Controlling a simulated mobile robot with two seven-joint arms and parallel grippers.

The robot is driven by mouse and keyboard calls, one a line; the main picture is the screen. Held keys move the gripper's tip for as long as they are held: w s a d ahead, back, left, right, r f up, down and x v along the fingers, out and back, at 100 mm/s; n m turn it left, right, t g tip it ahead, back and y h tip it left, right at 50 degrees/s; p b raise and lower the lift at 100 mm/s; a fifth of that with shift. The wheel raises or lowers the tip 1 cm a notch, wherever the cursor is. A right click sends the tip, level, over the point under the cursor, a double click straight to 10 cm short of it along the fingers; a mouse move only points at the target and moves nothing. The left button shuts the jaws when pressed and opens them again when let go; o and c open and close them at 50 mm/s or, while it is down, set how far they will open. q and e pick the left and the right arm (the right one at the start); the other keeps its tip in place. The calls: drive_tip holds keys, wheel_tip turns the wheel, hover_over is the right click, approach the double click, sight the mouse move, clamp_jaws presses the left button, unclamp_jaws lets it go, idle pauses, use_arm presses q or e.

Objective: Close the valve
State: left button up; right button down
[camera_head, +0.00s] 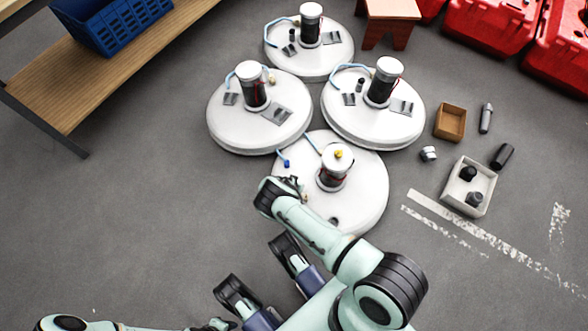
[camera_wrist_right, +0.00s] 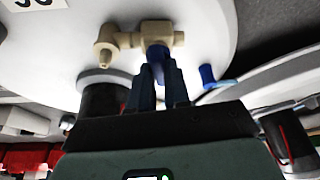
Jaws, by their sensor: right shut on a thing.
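The nearest round white scrubber tank (camera_head: 362,196) stands on the floor in the head view, with a dark, white-capped cylinder (camera_head: 334,170) on top. My right gripper (camera_head: 290,184) is at this tank's left edge, where the valve is mostly hidden by the gripper and wrist. In the right wrist view, the beige valve (camera_wrist_right: 157,34) has a blue handle (camera_wrist_right: 157,54). My right gripper (camera_wrist_right: 160,86) is shut on this handle, with a finger on each side. My left gripper (camera_head: 218,325) is only partly visible at the bottom edge, away from the tanks; its jaws cannot be made out.
Several similar tanks (camera_head: 240,128) stand close behind. A wooden bench (camera_head: 130,55) with a blue crate (camera_head: 112,22) is at left. A white box (camera_head: 452,197), a brown box (camera_head: 450,122) and loose dark parts lie at right. Floor at left is clear.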

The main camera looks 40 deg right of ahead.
drive_tip(key=shift+w+a+m+g, duration=0.15)
drive_tip(key=shift+m+g, duration=0.35)
drive_tip(key=shift+m, duration=0.6)
drive_tip(key=c, duration=1.1)
unclamp_jaws()
drive_tip(key=shift+r, duration=0.1)
use_arm(q)
drive_tip(key=w+d+r+t+p, duration=0.1)
drive_tip(key=w+r+t+p, duration=0.2)
drive_tip(key=w, duration=0.7)
wheel_tip(320, 180, up, 4)
drive_tip(key=shift+d+f+m+t+p, duration=0.15)
drive_tip(key=shift+m+t+p, duration=0.2)
drive_tip(key=shift+p, duration=0.75)
use_arm(e)
drive_tip(key=v, duration=1.3)
drive_tip(key=shift+a, duration=0.25)
